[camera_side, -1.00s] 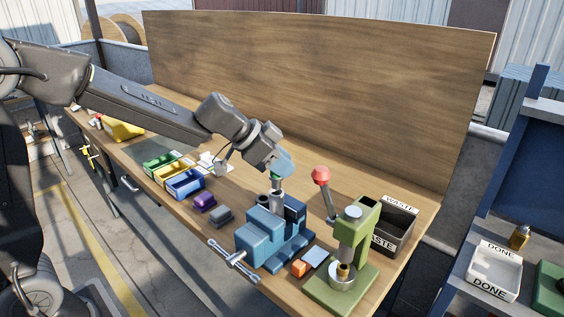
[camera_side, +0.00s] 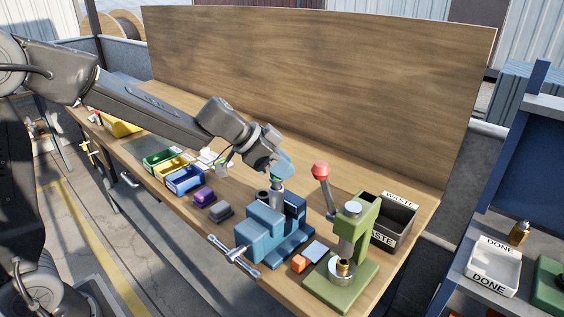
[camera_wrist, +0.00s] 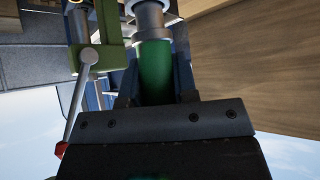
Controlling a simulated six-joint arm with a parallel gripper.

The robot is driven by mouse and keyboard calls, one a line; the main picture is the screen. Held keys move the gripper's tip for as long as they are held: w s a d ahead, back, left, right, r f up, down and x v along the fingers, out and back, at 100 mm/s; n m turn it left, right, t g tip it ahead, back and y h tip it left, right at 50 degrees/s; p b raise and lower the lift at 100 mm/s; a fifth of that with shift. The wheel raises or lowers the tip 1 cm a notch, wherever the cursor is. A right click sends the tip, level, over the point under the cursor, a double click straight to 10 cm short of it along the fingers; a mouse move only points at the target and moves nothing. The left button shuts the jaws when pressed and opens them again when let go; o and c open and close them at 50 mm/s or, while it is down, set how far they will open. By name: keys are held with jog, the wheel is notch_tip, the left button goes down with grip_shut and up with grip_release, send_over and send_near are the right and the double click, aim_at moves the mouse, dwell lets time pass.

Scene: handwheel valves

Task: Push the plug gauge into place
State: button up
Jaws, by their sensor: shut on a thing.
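My gripper (camera_side: 281,172) is shut on the green handle of the plug gauge, above the blue vise (camera_side: 265,227). In the wrist view the green plug gauge (camera_wrist: 155,75) lies between the two fingers, with its grey metal part beyond their tips. In the side view only the gauge's lower metal part (camera_side: 276,187) shows, pointing down close to the vise jaws. A grey round piece with a dark opening (camera_side: 262,195) shows at the vise beside it. I cannot tell whether the gauge's tip is inside a bore, since the vise hides it.
A green press (camera_side: 352,250) with a red-knobbed lever (camera_side: 321,170) stands right of the vise. A black waste bin (camera_side: 391,225) is behind the press. Coloured bins (camera_side: 184,180) and purple and grey blocks are left. A wooden board (camera_side: 320,90) rises behind.

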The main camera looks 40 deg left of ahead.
jog(key=shift+f, duration=0.9)
jog(key=o, duration=1.1)
jog(key=shift+c, duration=0.2)
